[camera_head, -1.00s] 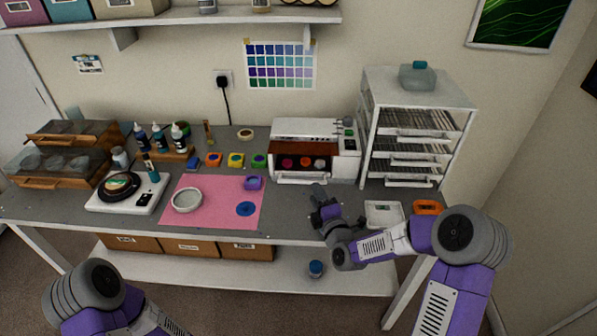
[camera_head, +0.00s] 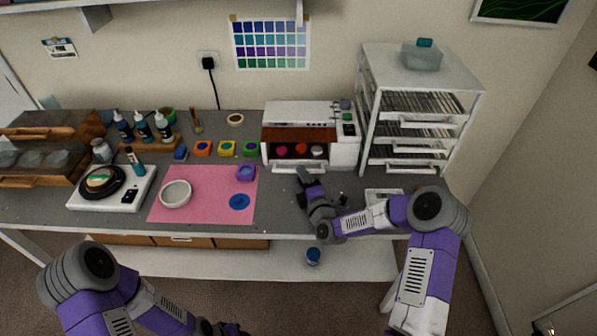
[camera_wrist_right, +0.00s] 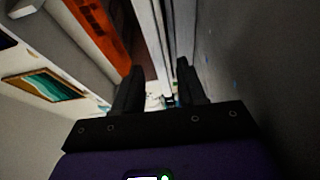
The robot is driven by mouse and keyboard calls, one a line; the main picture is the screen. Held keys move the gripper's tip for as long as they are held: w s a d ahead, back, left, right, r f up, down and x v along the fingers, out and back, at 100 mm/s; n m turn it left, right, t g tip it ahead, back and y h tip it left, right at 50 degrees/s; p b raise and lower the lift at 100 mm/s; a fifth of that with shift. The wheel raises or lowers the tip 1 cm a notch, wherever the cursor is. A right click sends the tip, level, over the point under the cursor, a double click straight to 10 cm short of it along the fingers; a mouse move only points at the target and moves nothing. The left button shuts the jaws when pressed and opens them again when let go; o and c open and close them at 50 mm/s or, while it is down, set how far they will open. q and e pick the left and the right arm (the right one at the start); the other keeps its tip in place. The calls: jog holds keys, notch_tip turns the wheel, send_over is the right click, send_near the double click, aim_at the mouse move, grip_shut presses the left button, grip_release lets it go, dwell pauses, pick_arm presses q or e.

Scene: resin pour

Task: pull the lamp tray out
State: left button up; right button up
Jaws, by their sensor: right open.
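The white curing lamp (camera_head: 343,152) stands at the back of the bench, with a dark orange window and round coloured pieces inside. Its lamp tray (camera_head: 283,168) shows as a pale front lip with a handle at the bottom, apparently pushed in. My right gripper (camera_head: 303,178) is just in front of the tray's right part. In the right wrist view my right gripper (camera_wrist_right: 158,88) is open, with a pale strip of the lamp front beyond and between its fingers; contact cannot be told. My left gripper (camera_head: 222,328) is partly cut off at the bottom edge.
A white drawer rack (camera_head: 420,150) stands right of the lamp. A pink mat (camera_head: 208,208) with a white ring-shaped dish (camera_head: 176,193) lies to the left. A small white scale (camera_head: 383,196) is near my right forearm. Grey bench before the lamp is mostly clear.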

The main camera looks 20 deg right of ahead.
jog(key=shift+w+a, duration=0.2)
jog(key=shift+w, duration=1.65)
jog(key=shift+c, duration=0.3)
grip_shut()
